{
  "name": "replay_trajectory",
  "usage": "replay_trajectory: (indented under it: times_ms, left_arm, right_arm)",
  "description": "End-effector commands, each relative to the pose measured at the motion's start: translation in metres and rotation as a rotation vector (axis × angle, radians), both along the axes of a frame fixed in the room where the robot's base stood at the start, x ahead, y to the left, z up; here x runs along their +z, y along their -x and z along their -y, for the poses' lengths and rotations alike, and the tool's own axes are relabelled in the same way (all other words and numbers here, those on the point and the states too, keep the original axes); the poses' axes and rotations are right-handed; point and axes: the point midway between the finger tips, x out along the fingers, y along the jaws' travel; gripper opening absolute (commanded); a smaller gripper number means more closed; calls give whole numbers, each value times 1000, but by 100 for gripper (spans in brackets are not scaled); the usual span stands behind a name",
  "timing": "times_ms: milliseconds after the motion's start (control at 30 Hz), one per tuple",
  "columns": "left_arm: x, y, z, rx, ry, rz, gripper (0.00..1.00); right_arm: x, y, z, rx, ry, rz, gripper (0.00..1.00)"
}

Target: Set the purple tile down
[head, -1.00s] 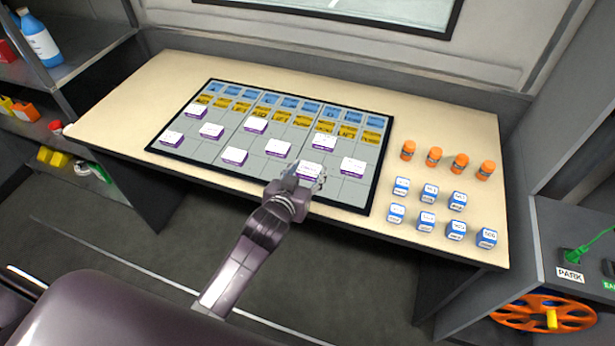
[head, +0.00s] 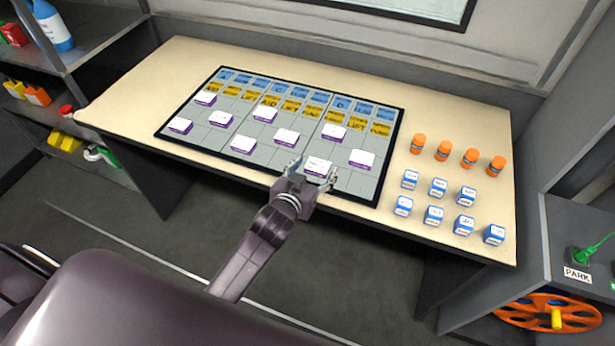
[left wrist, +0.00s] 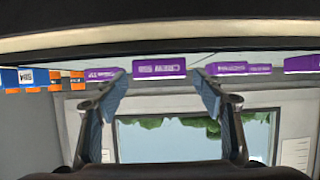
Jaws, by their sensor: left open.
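The purple tile (head: 319,166), with a white top, rests flat on the grey board (head: 178,146) near its front edge. It shows upside down in the left wrist view as a purple block with blurred white lettering (left wrist: 159,67), between my fingertips and apart from them. My left gripper (head: 313,177) is open at the board's front edge, its fingers spread to either side of the tile's near side. Several like tiles lie on the board, one (head: 362,158) to the right and one (head: 287,137) behind. My right gripper is not in view.
Blue and yellow labels (head: 290,104) fill the board's back rows. Orange cylinders (head: 444,151) and blue-white blocks (head: 434,215) stand on the table (head: 150,85) right of the board. A shelf (head: 85,60) stands left, a cabinet with a green plug (head: 590,255) right.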

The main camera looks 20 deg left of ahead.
Motion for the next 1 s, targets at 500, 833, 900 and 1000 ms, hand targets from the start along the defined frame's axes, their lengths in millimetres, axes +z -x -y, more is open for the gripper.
replay_trajectory:
  times_ms: [500, 833, 900, 1000]
  left_arm:
    - [34, 86, -3, 1, 0, -1, 63]
    - [43, 103, -4, 1, 0, 0, 63]
    - [43, 103, -4, 1, 0, 0, 63]
    - [42, 103, -4, 1, -1, -2, 63]
  right_arm:
    - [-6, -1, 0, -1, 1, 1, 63]
    - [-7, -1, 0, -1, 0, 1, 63]
    - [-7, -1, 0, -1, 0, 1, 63]
    - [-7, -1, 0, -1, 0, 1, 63]
